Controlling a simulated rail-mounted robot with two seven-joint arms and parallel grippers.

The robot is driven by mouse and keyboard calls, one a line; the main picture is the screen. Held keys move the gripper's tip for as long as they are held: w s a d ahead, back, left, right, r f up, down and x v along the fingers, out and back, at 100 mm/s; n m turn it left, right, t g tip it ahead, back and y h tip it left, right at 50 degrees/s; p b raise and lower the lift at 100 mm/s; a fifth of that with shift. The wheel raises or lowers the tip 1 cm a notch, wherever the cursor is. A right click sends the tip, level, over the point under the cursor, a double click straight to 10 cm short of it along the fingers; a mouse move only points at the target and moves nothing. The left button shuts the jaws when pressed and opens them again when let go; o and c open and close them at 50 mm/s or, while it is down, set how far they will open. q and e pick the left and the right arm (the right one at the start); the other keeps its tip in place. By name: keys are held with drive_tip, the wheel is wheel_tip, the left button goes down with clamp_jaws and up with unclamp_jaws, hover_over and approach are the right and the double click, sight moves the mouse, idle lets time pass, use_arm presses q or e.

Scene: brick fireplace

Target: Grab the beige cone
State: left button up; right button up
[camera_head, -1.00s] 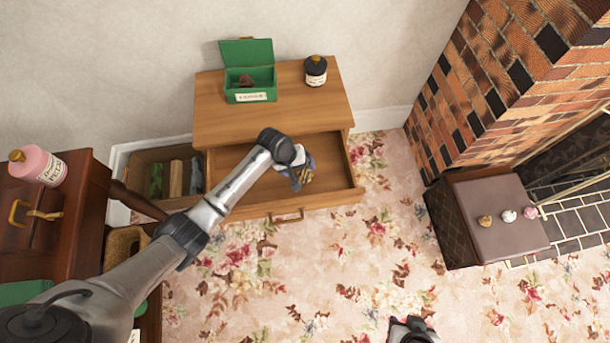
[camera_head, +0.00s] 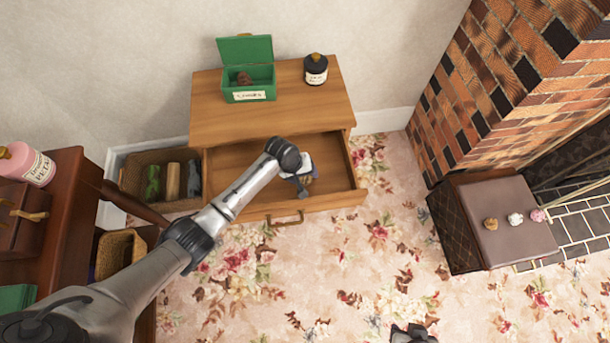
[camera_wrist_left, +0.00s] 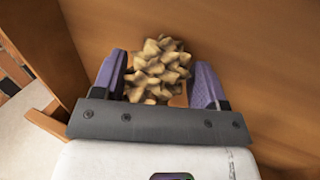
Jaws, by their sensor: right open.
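The beige cone (camera_wrist_left: 160,68) is a pine cone with chunky pale scales, in the pulled-out drawer (camera_head: 235,160) of the wooden cabinet. In the left wrist view it sits between the two purple-grey fingers of my left gripper (camera_wrist_left: 160,80). A little wood shows between its lower right side and the right finger, and I cannot tell whether the fingers press on it. In the head view my left gripper (camera_head: 301,176) reaches down into the drawer and mostly hides the cone (camera_head: 309,180). My right gripper (camera_head: 412,335) is open and partly cut off at the bottom edge.
The cabinet top holds a green box (camera_head: 247,82) with its lid up and a dark jar (camera_head: 315,70). A basket (camera_head: 165,205) with several items stands left of the drawer. The floor in front is clear.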

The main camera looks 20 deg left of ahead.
use_arm(q)
drive_tip(key=c, duration=0.7)
drive_tip(key=shift+o, duration=0.2)
drive_tip(key=shift+r, duration=0.1)
